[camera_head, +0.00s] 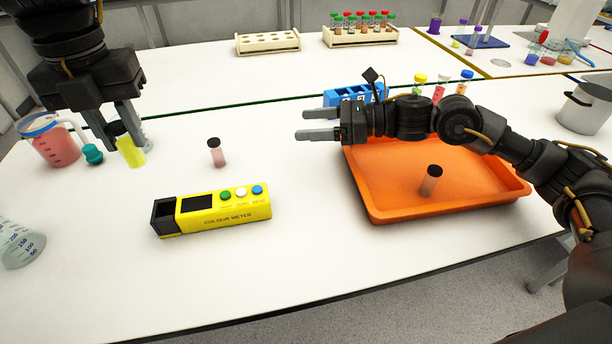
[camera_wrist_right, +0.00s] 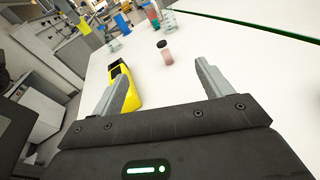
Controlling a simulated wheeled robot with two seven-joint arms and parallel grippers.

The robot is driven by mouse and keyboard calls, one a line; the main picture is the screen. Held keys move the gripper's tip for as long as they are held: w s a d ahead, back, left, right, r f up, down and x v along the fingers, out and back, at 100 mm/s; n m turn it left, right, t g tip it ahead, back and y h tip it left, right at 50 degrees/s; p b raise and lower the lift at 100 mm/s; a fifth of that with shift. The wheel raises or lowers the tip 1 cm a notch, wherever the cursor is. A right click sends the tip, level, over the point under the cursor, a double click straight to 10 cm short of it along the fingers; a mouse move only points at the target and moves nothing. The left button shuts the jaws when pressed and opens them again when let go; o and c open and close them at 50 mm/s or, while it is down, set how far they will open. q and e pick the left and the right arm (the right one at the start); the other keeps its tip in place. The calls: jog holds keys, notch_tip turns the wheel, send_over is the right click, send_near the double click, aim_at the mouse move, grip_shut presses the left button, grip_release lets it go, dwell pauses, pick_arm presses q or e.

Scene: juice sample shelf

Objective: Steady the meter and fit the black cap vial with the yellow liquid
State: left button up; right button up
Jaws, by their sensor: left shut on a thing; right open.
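The vial with yellow liquid (camera_head: 131,153) is tilted in my left gripper (camera_head: 128,143), at the left of the head view; its dark cap is partly hidden between the fingers. I cannot tell whether it touches the table. The yellow colour meter (camera_head: 225,212) lies on the table to the right of and nearer than that vial, with a black open holder at its left end and three buttons on top. My right gripper (camera_head: 302,124) is open and empty, above and right of the meter. In the right wrist view the meter (camera_wrist_right: 128,94) shows beyond the left finger.
A black-capped pink vial (camera_head: 217,154) stands behind the meter. An orange tray (camera_head: 385,211) holds another black-capped vial (camera_head: 431,182). A beaker (camera_head: 52,145), a teal item (camera_head: 92,154) and a flask (camera_head: 18,245) stand left. A blue rack (camera_head: 340,96) stands behind my right arm.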

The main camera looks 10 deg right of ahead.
aim_at(251, 203)
jog(key=s+a+f+n+g, duration=0.1)
jog(key=s, duration=0.1)
jog(key=s+a+f+n+g+h, duration=0.1)
jog(key=s+f+n+g, duration=0.1)
jog(key=s, duration=0.1)
jog(key=s+a+f+n+g, duration=0.1)
jog(key=s+f+n+g, duration=0.1)
jog(key=s, duration=0.1)
jog(key=shift+s+a+f+h, duration=0.1)
jog(key=shift+s+a+h, duration=0.05)
jog(key=shift+a+h, duration=0.15)
jog(key=shift+s+f+n+g, duration=0.25)
jog(key=shift+s+n+g, duration=0.05)
jog(key=shift+s+n, duration=0.1)
jog(key=x, duration=1.2)
jog(key=shift+w, duration=0.1)
jog(key=c, duration=1.3)
pick_arm(q)
jog(key=shift+m, duration=0.4)
notch_tip(251, 203, down, 6)
jog(key=shift+w+f, duration=0.1)
